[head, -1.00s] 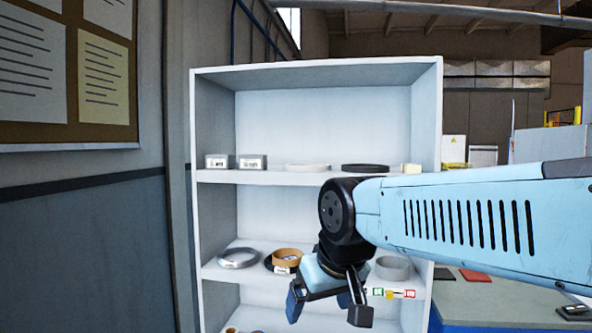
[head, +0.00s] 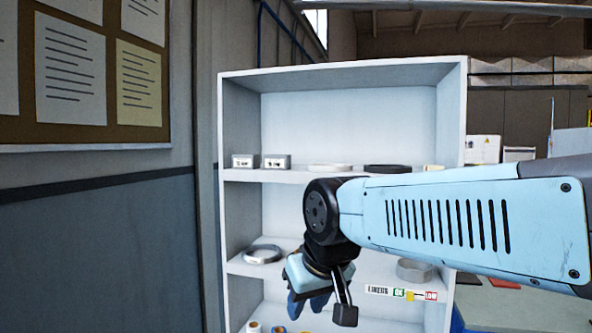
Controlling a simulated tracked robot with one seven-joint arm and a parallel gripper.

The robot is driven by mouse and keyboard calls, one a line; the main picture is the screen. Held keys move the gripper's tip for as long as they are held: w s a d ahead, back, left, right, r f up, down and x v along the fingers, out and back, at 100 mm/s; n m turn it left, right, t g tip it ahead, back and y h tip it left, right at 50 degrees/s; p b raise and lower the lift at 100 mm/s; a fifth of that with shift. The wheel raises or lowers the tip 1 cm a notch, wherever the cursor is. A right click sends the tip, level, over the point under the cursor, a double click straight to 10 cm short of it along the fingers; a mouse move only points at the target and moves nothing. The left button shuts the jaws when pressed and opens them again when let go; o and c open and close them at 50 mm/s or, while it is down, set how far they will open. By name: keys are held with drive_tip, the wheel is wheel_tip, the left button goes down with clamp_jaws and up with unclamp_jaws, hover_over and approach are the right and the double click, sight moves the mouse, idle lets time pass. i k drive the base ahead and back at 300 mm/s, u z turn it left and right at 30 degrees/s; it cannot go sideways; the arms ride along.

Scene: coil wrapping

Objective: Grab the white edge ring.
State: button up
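The white edge ring (head: 330,167) appears as a thin, pale ring lying flat on the upper shelf, left of a thicker black ring (head: 387,169). Only its low front side shows. My gripper (head: 320,307) hangs lower, in front of the shelf below, pointing down. It is well below the white ring and apart from it. The gripper is seen partly from behind and the spacing of its fingers is unclear. I see nothing held in it.
The white shelf unit (head: 240,175) also holds two small boxes (head: 261,161) above. A grey ring (head: 263,254) and another grey ring (head: 414,269) lie on the lower shelf, above a "LINERS" label (head: 377,290). A wall with a notice board (head: 85,148) stands left.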

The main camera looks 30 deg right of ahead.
sight(321, 168)
drive_tip(key=z, duration=0.8)
drive_tip(key=i, duration=0.15)
drive_tip(key=u, duration=2.95)
drive_tip(key=k, duration=1.2)
drive_tip(key=z, duration=2.1)
drive_tip(key=k, duration=0.1)
drive_tip(key=u, duration=0.2)
drive_tip(key=i, duration=1)
drive_tip(key=u, duration=0.05)
